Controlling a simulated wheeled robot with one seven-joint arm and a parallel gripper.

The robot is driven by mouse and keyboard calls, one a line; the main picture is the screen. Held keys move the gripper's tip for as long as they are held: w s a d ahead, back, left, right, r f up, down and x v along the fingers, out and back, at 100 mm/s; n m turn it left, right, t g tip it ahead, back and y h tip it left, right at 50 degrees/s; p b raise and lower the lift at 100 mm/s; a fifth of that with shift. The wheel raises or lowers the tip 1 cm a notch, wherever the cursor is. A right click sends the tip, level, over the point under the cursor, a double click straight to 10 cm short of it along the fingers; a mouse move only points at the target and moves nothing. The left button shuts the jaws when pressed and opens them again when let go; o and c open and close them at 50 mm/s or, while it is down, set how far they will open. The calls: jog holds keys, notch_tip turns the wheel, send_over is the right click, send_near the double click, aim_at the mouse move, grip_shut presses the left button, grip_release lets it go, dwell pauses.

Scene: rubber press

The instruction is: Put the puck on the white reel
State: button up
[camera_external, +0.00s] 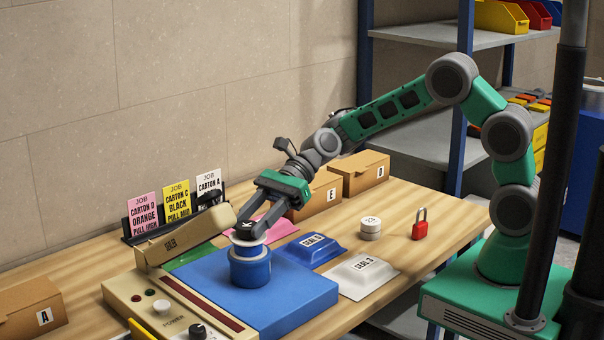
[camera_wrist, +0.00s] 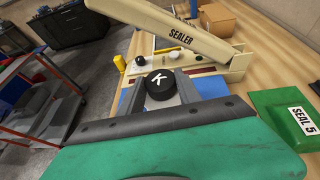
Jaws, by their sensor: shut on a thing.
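The black puck (camera_wrist: 160,86), marked with a white K, sits between the fingers of my gripper (camera_wrist: 161,93). In the external view my gripper (camera_external: 250,226) points down over the blue bed of the sealer, shut on the puck (camera_external: 245,226). Directly under the puck is a thin white disc (camera_external: 238,241), perhaps the top of the white reel, above a blue reel-like piece (camera_external: 250,268). My fingers partly hide the white disc. I cannot tell whether the puck touches it. In the wrist view the puck hides what lies below.
The sealer's beige arm (camera_external: 185,238) is raised close left of my gripper. Blue (camera_external: 312,248), white (camera_external: 361,274) and green (camera_wrist: 287,115) seal pads lie around the bed. A pale stack marked 23 (camera_external: 370,232), a red padlock (camera_external: 420,228) and cartons (camera_external: 361,175) stand on the table.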

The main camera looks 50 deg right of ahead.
jog(key=shift+f, duration=0.1)
jog(key=o, duration=1.3)
jog(key=shift+o, duration=0.2)
